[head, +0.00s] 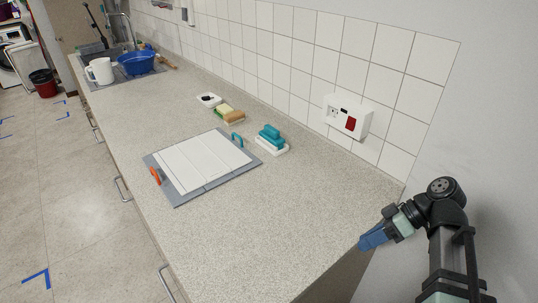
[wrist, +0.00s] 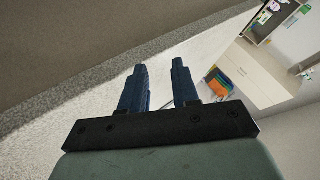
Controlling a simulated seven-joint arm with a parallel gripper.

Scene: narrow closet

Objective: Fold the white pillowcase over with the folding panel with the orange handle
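The white pillowcase (head: 200,161) lies flat and spread out on a grey folding board (head: 178,198) on the counter. The panel's orange handle (head: 155,176) stands at the board's left edge. A teal handle (head: 238,140) is at the board's far right edge. My gripper (head: 366,242) is at the counter's near right end, well away from the board. In the wrist view, the two blue fingers (wrist: 157,82) are apart with nothing between them. The wrist view shows neither the board nor the pillowcase.
A teal-handled brush (head: 271,138), a sponge (head: 230,115) and a small white dish (head: 208,100) lie between board and tiled wall. A socket box (head: 347,116) is on the wall. A blue basin (head: 136,63) and white jug (head: 100,70) stand far back. Counter right of the board is clear.

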